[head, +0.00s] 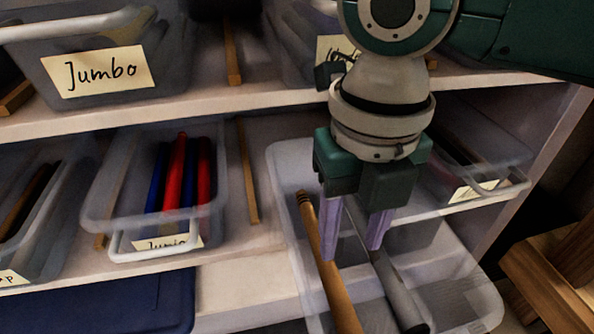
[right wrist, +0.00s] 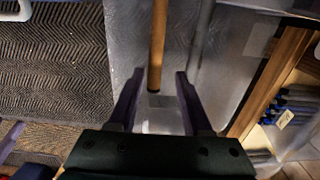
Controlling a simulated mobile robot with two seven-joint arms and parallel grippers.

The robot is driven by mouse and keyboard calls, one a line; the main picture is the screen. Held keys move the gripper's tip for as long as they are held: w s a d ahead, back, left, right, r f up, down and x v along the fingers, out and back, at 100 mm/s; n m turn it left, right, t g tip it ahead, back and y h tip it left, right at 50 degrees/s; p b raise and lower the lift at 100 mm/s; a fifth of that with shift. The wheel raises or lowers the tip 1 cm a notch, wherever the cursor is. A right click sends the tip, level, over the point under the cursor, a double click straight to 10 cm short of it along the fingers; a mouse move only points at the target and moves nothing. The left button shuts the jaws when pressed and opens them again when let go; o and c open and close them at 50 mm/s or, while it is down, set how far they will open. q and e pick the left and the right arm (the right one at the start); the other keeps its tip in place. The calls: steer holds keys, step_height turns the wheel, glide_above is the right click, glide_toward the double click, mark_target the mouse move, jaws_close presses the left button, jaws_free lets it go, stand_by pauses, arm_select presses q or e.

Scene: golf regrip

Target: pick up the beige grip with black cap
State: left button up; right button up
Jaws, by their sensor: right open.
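The beige grip (head: 338,290) is a long tan rod lying in a clear bin (head: 455,262) on the lower right. Its lower end runs out of the head view. In the right wrist view the tan rod (right wrist: 158,42) ends in a dark cap between the fingertips. My right gripper (head: 352,252) points down over the bin, open and empty. In the right wrist view its two fingers (right wrist: 159,72) stand apart on either side of the rod's end. Whether they touch it I cannot tell.
A grey grip (head: 399,291) lies in the same bin, right of the tan one. A clear bin (head: 100,200) with red and blue grips stands to the left. A "Jumbo" bin (head: 160,80) is on the shelf above. A wooden frame (head: 555,275) is at the right.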

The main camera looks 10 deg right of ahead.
steer(key=b, duration=0.3)
glide_above(338, 287)
step_height(338, 287, down, 5)
steer(key=shift+s+r, duration=0.1)
steer(key=shift+s, duration=0.05)
step_height(338, 287, down, 5)
steer(key=b, duration=0.4)
steer(key=shift+c, duration=0.2)
steer(key=shift+r, duration=0.1)
jaws_close()
